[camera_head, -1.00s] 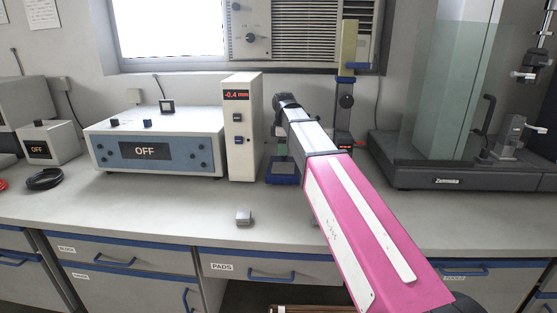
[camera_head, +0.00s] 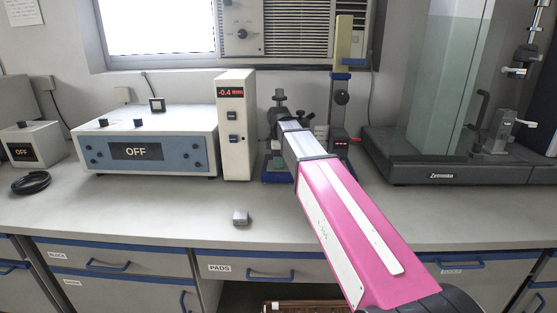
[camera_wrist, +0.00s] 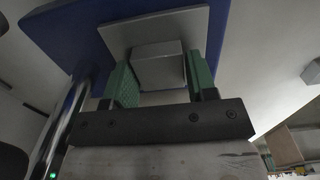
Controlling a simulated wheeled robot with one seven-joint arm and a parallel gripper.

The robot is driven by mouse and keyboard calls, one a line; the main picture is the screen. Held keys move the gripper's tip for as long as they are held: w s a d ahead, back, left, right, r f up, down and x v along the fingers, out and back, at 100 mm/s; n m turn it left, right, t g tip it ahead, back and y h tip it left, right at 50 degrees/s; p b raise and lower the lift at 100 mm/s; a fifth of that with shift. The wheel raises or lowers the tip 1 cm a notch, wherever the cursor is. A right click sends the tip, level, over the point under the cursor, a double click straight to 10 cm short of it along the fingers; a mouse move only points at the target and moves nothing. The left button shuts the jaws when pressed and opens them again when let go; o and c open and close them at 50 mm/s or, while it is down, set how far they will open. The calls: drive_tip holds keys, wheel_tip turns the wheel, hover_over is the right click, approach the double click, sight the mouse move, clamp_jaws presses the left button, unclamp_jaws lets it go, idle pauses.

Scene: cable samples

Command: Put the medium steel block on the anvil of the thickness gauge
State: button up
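In the wrist view a grey steel block (camera_wrist: 158,66) sits between the green-padded fingers of my gripper (camera_wrist: 160,77). Behind the block is a pale square plate, the anvil (camera_wrist: 193,24), on the blue base (camera_wrist: 68,38) of the gauge. I cannot tell whether the block rests on the anvil. In the head view the thickness gauge (camera_head: 236,140) is a pale column reading -0.4 mm, with its blue base (camera_head: 273,178) to the right. My arm hides most of the gripper and the block there.
Another small steel block (camera_head: 240,217) lies on the bench near the front edge. A box reading OFF (camera_head: 150,145) stands left of the gauge. A dark post (camera_head: 340,115) stands behind my arm. A glass-sided instrument (camera_head: 440,172) fills the right. The front left bench is clear.

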drive_tip(key=shift+o, duration=1.3)
wheel_tip(320, 180, up, 12)
drive_tip(key=shift+r, duration=0.15)
